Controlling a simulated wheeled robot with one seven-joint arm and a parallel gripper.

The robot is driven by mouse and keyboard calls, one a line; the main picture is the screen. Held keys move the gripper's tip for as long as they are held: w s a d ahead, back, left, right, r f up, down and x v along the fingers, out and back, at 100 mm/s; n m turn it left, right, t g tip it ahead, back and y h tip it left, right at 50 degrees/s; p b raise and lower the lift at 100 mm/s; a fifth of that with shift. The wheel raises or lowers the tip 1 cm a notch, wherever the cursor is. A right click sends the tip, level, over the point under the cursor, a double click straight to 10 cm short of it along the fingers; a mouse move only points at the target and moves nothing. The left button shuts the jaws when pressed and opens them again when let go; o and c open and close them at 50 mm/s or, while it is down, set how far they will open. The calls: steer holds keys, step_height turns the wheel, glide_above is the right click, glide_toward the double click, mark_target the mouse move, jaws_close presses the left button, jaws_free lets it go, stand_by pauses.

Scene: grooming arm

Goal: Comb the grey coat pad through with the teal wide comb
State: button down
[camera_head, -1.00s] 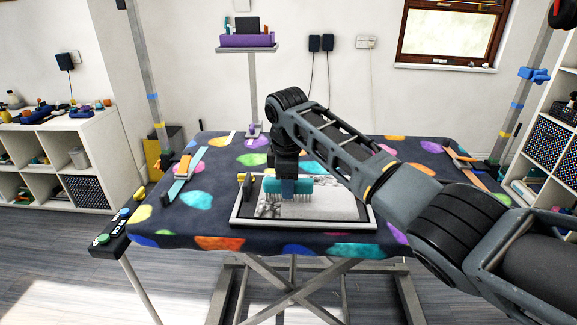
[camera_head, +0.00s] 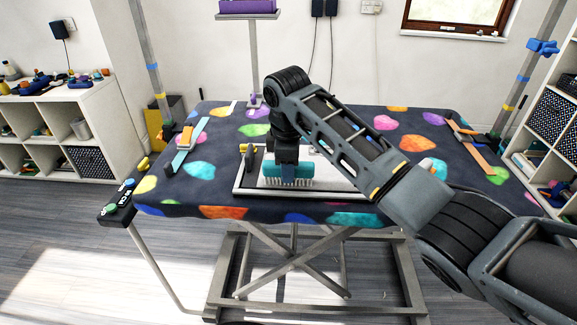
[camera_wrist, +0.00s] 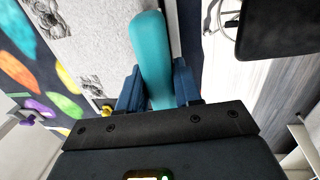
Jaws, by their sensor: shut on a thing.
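My gripper (camera_head: 287,160) is shut on the teal wide comb (camera_head: 288,171), which hangs teeth down over the near part of the grey coat pad (camera_head: 332,181). I cannot tell whether the teeth touch the pad. In the wrist view the comb's teal back (camera_wrist: 152,60) sits between the two blue fingers, and the pad (camera_wrist: 103,38) lies to its left. The pad is light grey with darker, rough, tangled-looking patches (camera_wrist: 46,18). The comb, gripper and arm hide part of the pad in the head view.
The pad lies in a shallow framed tray (camera_head: 239,188) on a table with a spotted cloth (camera_head: 345,217). Small black and yellow pieces (camera_head: 249,158) stand at the tray's left. Straps (camera_head: 187,146) lie at the table's left and right, near upright posts. A control box (camera_head: 117,208) hangs at the near left corner.

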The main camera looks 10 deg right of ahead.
steer(key=w+b, duration=0.2)
steer(key=w+d+b, duration=0.1)
steer(key=w+b, duration=0.1)
steer(key=w, duration=0.1)
steer(key=w+d+b, duration=0.1)
steer(key=w+b, duration=0.1)
steer(key=shift+w+d+f+b, duration=0.15)
steer(key=shift+d+f+b, duration=0.05)
steer(key=shift+f+b, duration=0.15)
steer(key=shift+w+d+r, duration=0.1)
steer(key=shift+w+r, duration=0.1)
steer(key=shift+w, duration=0.05)
steer(key=shift+r+p, duration=0.15)
steer(key=shift+p, duration=0.35)
